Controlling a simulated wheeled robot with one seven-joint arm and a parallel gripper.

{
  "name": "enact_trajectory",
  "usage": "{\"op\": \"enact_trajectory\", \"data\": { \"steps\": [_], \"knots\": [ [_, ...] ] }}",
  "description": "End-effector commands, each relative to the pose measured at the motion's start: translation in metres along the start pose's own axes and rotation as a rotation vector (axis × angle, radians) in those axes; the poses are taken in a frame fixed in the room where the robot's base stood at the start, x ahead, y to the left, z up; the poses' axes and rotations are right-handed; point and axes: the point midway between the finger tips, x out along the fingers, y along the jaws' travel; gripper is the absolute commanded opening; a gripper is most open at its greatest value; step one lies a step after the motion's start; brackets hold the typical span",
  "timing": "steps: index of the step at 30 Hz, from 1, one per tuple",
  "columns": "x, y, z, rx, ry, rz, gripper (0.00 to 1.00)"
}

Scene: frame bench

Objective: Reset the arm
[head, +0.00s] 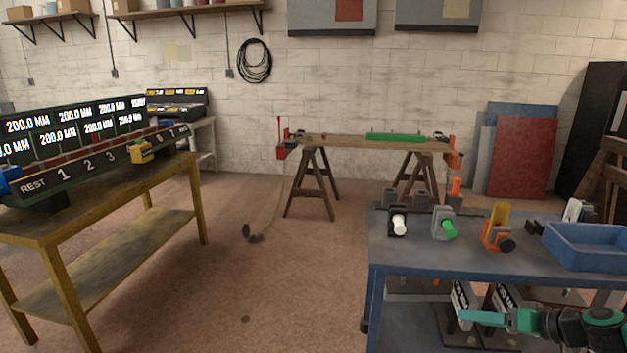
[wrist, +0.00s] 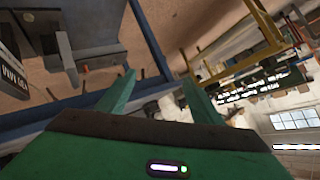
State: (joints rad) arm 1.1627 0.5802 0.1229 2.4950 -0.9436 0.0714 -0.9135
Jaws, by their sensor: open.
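My gripper (head: 466,316) shows at the lower right of the head view, in front of the lower part of the blue workbench (head: 400,253). Its green fingers point left. In the wrist view my gripper (wrist: 158,77) has its two green fingers spread apart, with nothing between them. The wrist view is tilted, with the blue bench to the left of the fingers and the floor beyond them. My arm runs off the lower right of the head view.
The bench top holds a blue tray (head: 585,262), a holder with a green roller (head: 449,229) and an orange holder (head: 496,235). A wooden table (head: 100,188) with labelled displays stands left. A plank on trestles (head: 350,144) stands behind. Floor between is mostly clear.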

Motion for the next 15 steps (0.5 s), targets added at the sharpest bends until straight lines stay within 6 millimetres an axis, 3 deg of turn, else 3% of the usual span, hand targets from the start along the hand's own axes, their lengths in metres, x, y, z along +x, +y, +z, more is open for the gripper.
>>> {"op": "enact_trajectory", "data": {
  "steps": [3,8,15],
  "knots": [
    [-0.003,-0.022,0.018,-0.027,-0.163,0.021,0.60],
    [-0.020,-0.041,0.039,-0.029,-0.355,0.087,0.60],
    [-0.064,-0.064,0.057,0.009,-0.567,0.248,0.60]
  ]
}}
